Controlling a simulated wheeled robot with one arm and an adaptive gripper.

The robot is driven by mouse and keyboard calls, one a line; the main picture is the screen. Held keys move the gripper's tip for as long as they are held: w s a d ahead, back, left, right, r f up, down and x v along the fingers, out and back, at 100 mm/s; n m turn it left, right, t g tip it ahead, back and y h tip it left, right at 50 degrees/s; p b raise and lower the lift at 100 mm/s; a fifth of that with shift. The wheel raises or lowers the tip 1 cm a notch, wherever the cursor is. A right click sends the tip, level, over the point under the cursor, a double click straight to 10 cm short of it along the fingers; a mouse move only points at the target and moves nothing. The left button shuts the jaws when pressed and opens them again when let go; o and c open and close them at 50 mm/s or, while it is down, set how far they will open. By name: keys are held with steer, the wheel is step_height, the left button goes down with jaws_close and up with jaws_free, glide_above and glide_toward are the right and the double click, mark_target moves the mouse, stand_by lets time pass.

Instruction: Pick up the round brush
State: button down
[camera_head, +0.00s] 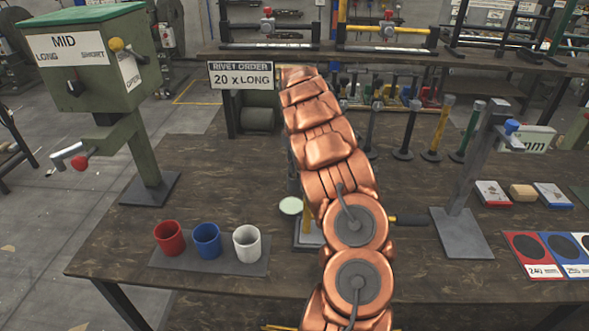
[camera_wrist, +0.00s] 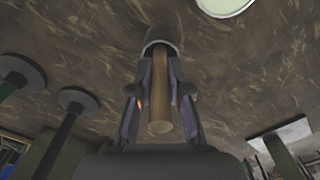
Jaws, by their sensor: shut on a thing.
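The round brush (camera_wrist: 160,85) shows in the wrist view as a wooden handle with a dark round head at its upper end. My gripper (camera_wrist: 161,95) is shut around it, one finger on each side of the handle. The handle's rounded end points toward the wrist camera, and the dark head lies away from it, against the brown worktop behind. I cannot tell whether the head touches the worktop. In the head view my copper arm hides the gripper and the brush.
Stands with dark round bases (camera_wrist: 76,98) are close on the left in the wrist view. A pale green disc (camera_head: 291,206) lies left of my arm. Red, blue and white cups (camera_head: 207,240) stand front left.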

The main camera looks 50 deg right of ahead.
step_height(320, 180, up, 10)
steer(key=shift+b, duration=1.2)
